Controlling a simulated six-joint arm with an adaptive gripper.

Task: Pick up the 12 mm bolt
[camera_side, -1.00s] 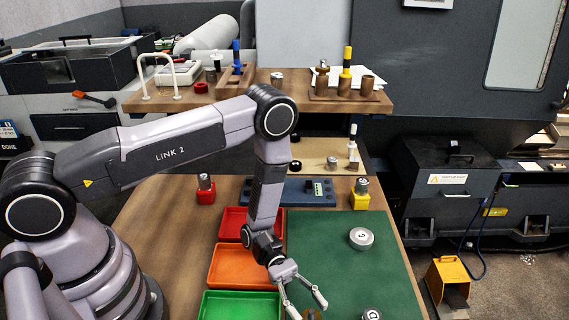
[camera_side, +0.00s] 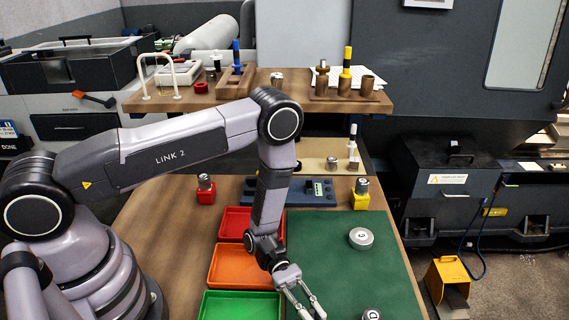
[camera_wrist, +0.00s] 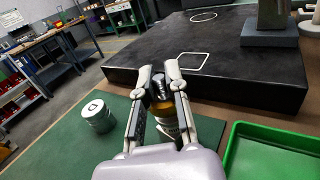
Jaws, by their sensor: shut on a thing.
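My gripper (camera_side: 312,312) is low at the front edge of the side view, over the green mat (camera_side: 335,225). In the wrist view my gripper (camera_wrist: 158,80) has its two fingers closed around a small upright part with a dark metal top and a brass-coloured body (camera_wrist: 162,117). The fingers cover its sides, and its lower end is hidden. I cannot tell from its look whether it is the 12 mm bolt.
A round metal part (camera_side: 361,238) lies on the mat, and another (camera_side: 372,314) is right of my gripper. Red (camera_side: 235,210), orange (camera_side: 215,265) and green (camera_side: 205,305) trays stand to the left. A dark block (camera_wrist: 215,75) lies beyond the fingers in the wrist view.

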